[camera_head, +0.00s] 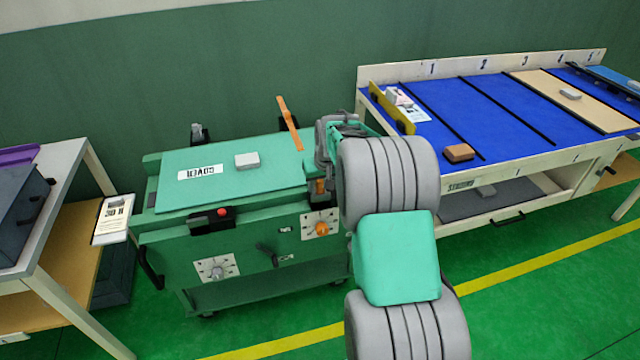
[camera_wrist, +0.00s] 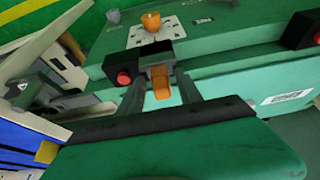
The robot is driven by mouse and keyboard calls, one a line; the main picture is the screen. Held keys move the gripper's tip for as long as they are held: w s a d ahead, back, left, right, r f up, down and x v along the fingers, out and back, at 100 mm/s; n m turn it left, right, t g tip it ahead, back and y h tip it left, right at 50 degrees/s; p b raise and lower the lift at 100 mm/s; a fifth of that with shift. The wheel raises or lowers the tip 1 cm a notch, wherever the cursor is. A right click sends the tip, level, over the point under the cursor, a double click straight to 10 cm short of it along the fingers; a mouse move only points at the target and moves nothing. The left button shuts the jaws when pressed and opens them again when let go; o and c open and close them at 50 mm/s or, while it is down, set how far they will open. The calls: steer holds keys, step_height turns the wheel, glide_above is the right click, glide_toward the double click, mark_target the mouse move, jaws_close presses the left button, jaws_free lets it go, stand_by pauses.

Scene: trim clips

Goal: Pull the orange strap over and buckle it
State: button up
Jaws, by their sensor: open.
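The orange strap (camera_head: 290,122) stands up, tilted, at the back edge of the green cart's lid (camera_head: 225,185). Its upper end is free and clear of my gripper. At the cart's front top edge, a dark buckle (camera_wrist: 158,72) with an orange tab (camera_wrist: 162,92) shows in the wrist view; an orange part also shows there in the head view (camera_head: 318,187). My gripper (camera_wrist: 160,82) is open, its fingers on either side of the orange tab. I cannot tell whether they touch it. In the head view my gripper (camera_head: 322,176) is partly hidden by my arm.
A grey block (camera_head: 247,160) lies on the lid. A red button (camera_head: 222,212) and an orange knob (camera_head: 321,228) are on the cart's front. A blue-topped bench (camera_head: 480,105) stands right, a shelved table (camera_head: 60,215) left. Green floor is free in front.

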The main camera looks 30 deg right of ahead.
steer(key=shift+r, duration=0.2)
steer(key=v, duration=0.7)
steer(key=shift+r, duration=0.2)
steer(key=shift+s, duration=0.15)
